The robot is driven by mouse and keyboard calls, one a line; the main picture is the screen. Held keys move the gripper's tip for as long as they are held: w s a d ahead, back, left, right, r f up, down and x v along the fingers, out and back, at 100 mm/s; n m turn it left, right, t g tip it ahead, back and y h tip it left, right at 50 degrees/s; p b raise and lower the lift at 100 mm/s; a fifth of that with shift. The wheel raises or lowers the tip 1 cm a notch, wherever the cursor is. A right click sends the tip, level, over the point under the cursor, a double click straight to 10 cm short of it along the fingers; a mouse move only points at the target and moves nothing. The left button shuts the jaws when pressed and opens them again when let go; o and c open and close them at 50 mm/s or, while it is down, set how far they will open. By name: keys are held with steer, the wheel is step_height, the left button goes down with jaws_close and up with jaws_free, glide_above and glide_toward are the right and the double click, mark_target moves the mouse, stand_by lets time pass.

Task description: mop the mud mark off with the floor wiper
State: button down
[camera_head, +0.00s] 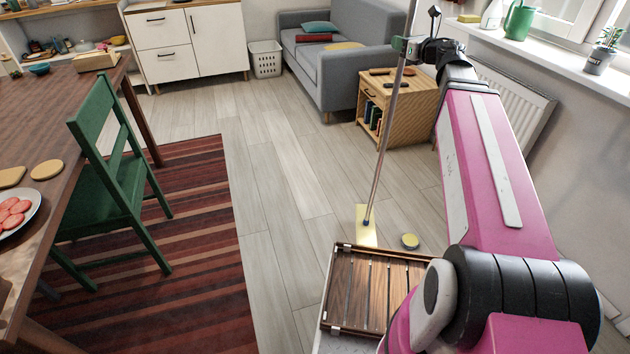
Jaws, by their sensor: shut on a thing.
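The floor wiper has a long thin grey pole (383,150) that runs from the top edge of the picture down to the floor, slightly tilted. Its flat pale yellow head (365,238) is at floor level, in front of the wooden side table. My gripper (403,48) is shut on the pole high up, near a green part. My pink arm reaches up from the lower right. I cannot make out a mud mark on the visible floor; the arm and the parts near the bottom hide some of it.
A small round yellow-topped object (410,241) lies just right of the wiper head. The wooden side table (412,118) and grey sofa (340,70) stand behind. A striped rug (205,270) and green chair (105,190) are left. The grey plank floor (270,170) between is clear.

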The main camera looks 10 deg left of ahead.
steer(key=s+d, duration=0.3)
steer(key=d, duration=0.3)
steer(key=shift+s+d+r, duration=0.2)
steer(key=shift+s+r, duration=0.1)
steer(key=shift+r, duration=0.05)
steer(key=shift+w, duration=0.1)
